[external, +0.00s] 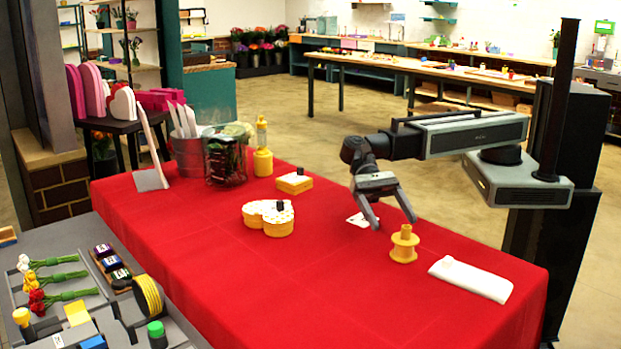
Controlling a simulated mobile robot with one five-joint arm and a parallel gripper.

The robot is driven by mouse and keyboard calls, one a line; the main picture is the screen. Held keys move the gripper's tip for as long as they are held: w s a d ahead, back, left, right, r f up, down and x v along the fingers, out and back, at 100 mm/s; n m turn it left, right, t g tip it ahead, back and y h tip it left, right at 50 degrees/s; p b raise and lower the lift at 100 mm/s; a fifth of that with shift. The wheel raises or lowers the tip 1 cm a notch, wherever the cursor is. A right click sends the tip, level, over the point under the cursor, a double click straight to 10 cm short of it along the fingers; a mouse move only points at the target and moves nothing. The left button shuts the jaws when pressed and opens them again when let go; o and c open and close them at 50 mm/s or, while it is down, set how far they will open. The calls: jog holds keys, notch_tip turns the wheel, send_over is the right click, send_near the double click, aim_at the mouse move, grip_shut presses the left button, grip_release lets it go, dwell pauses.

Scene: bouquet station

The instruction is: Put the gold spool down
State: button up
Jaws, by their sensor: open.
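The gold spool (404,245) stands upright on the red tablecloth (330,297), toward the right part of the table. My gripper (394,224) is open and points down, just behind and to the left of the spool. Its right fingertip looks close to the top of the spool; I cannot tell whether they touch. Nothing shows between the fingers.
A folded white cloth (471,278) lies right of the spool. A small white card (360,220) lies to its left. A yellow heart-shaped box (268,217) and a square yellow box (294,183) stand farther left. The front middle of the table is clear.

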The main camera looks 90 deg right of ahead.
jog(key=p+v, duration=0.1)
jog(key=v, duration=0.3)
jog(key=shift+d, duration=0.15)
